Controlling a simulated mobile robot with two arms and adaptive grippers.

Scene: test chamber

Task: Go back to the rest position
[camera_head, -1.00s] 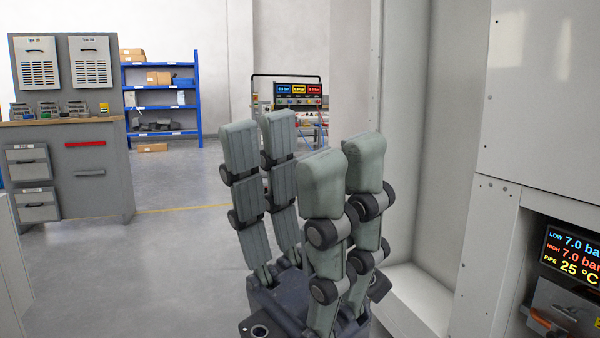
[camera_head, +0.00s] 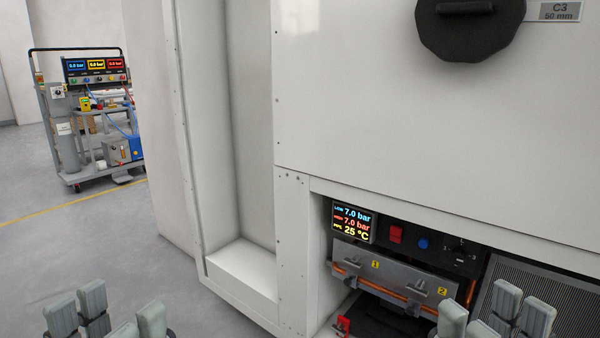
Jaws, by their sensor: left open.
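My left gripper (camera_head: 106,314) shows at the bottom left edge. Its grey-green fingertips point up and stand apart, with nothing seen between them. My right gripper (camera_head: 493,318) shows at the bottom right edge, in front of the chamber's lower bay. Its fingertips also point up and stand apart, with nothing seen between them. The lower parts of both grippers are cut off by the frame.
The white test chamber (camera_head: 370,110) fills the middle and right, with a black round cover (camera_head: 468,35) labelled C3. Its lower bay holds a pressure display (camera_head: 353,222) and a metal panel (camera_head: 390,277). A gas cart (camera_head: 68,130) stands at the far left beyond open floor (camera_head: 70,245).

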